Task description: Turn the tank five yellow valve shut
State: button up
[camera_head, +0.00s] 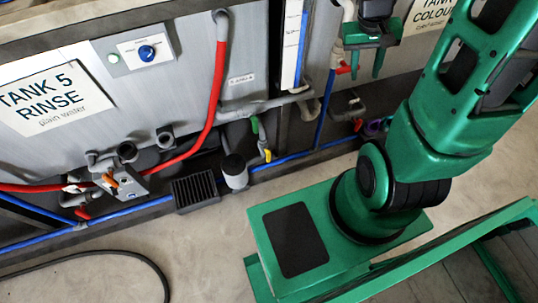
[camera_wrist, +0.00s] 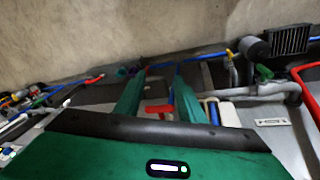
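The tank five panel (camera_head: 180,90) with its "TANK 5 RINSE" sign (camera_head: 50,92) is at the left in the head view. A small yellow valve handle (camera_head: 267,155) sits low on the pipework at the tank's right end, below a green handle (camera_head: 255,125). In the wrist view the yellow handle (camera_wrist: 229,53) is up and right of my fingers, near the green handle (camera_wrist: 264,71). My gripper (camera_head: 366,74) is open and empty, right of the yellow handle and apart from it. In the wrist view a red handle (camera_wrist: 158,108) shows between its fingers (camera_wrist: 160,74).
A red hose (camera_head: 215,90) and grey pipes run beside the valves. A black grate (camera_head: 195,191) and a grey cylinder (camera_head: 234,171) stand low by the tank. A blue pipe (camera_head: 300,155) runs along the floor edge. The concrete floor (camera_head: 190,240) in front is mostly clear, with a black hose (camera_head: 120,256).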

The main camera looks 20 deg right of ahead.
jog(key=w+a+f+n+t, duration=0.1)
jog(key=w+f+n, duration=0.1)
jog(key=w+f, duration=0.95)
jog(key=n+t+y, duration=0.3)
send_near(269, 154)
notch_tip(269, 154, down, 2)
jog(key=x, duration=0.7)
jog(key=w+x, duration=0.1)
jog(key=x, duration=0.3)
jog(key=shift+s+r, duration=0.1)
jog(key=shift+r, duration=0.1)
jog(key=shift+c, duration=0.6)
jog(key=shift+d, duration=0.15)
grip_shut()
